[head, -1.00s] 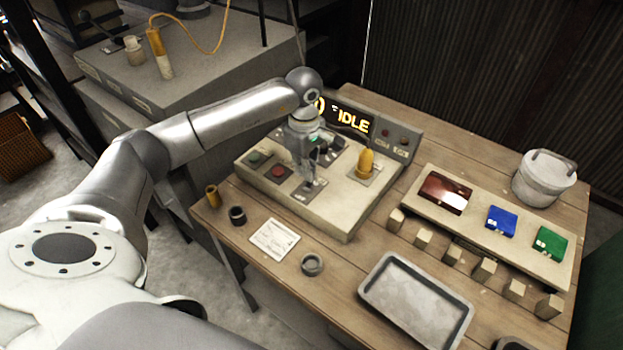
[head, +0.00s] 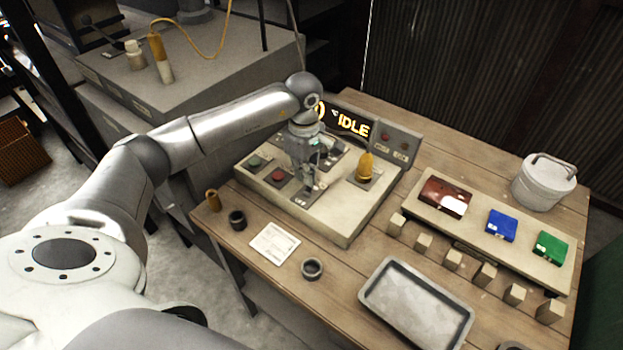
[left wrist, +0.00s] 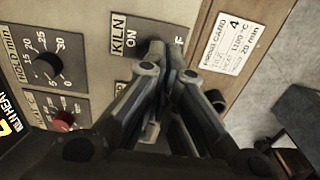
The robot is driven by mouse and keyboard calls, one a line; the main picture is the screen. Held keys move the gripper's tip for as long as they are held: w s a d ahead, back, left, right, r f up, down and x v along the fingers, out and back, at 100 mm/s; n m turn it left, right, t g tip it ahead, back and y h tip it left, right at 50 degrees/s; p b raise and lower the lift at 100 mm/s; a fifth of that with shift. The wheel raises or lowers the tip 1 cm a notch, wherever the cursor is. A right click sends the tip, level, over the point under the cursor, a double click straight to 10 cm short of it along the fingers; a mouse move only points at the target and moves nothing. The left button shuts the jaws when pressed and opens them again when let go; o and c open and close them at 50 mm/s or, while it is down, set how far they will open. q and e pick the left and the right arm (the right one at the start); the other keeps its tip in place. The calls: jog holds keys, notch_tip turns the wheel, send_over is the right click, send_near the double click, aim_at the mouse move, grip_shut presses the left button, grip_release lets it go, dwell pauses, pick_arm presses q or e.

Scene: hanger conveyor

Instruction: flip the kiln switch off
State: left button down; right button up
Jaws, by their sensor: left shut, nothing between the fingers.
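The control panel (head: 345,226) stands on the wooden table, with a display (head: 350,122) reading IDLE. My left gripper (head: 309,186) is over the panel's front part, pointing down with fingers shut and empty. In the left wrist view, the gripper's fingertips (left wrist: 168,50) are together over the KILN plate (left wrist: 122,30), between the ON label and a partly covered label ending in F. The kiln switch itself is hidden behind the fingers, so its position and any contact cannot be told. My right gripper is not in view.
A firing card (head: 274,243), dark rings and a grey tray (head: 416,305) lie in front. Coloured boxes and a lidded pot (head: 543,183) stand to the right.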

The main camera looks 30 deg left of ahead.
aim_at(305, 197)
pick_arm(q)
jog(key=shift+f, duration=0.3)
dwell(0.5)
jog(key=shift+f+b, duration=1.5)
jog(key=shift+b, duration=0.05)
dwell(0.5)
jog(key=shift+s+f+b, duration=0.1)
jog(key=shift+f+b, duration=0.5)
jog(key=shift+f, duration=0.1)
dwell(0.5)
jog(key=shift+r, duration=0.15)
jog(key=shift+r+p, duration=0.65)
jog(key=shift+r, duration=0.25)
notch_tip(305, 197, up, 5)
jog(key=shift+f+p, duration=0.1)
jog(key=shift+p, duration=1.1)
